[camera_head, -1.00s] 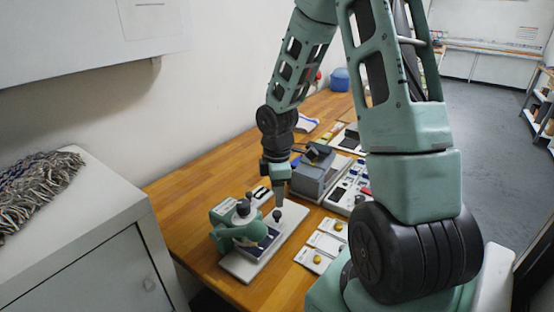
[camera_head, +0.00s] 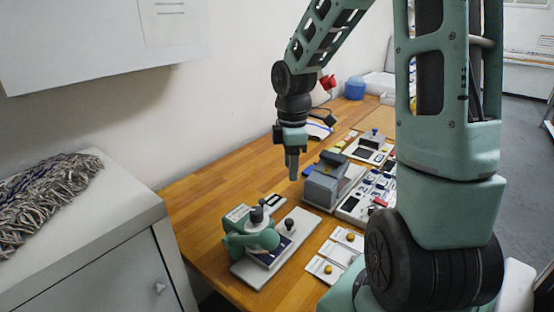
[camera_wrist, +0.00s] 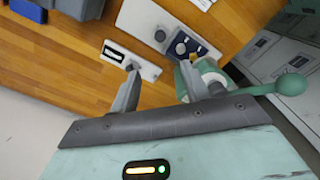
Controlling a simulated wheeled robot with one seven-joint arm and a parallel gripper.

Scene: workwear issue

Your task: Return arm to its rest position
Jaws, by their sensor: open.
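My gripper (camera_head: 292,163) hangs from the raised arm above the wooden bench, pointing down, clear of everything. In the wrist view my gripper (camera_wrist: 170,92) has its two fingers spread apart with nothing between them. Below and in front of it stands a green press-like device (camera_head: 250,236) with a dark knob, on a pale base plate (camera_head: 254,277). That device also shows in the wrist view (camera_wrist: 203,78), partly hidden behind the right finger. A grey boxy machine (camera_head: 322,187) stands to the right of the gripper on the bench.
The wooden bench (camera_head: 205,205) runs along the wall. Cards with yellow knobs (camera_head: 327,269) lie near its front edge. Trays of small parts (camera_head: 368,198) and a blue container (camera_head: 355,88) stand further back. A grey cabinet (camera_head: 110,235) with a shaggy mop head (camera_head: 50,190) stands at left.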

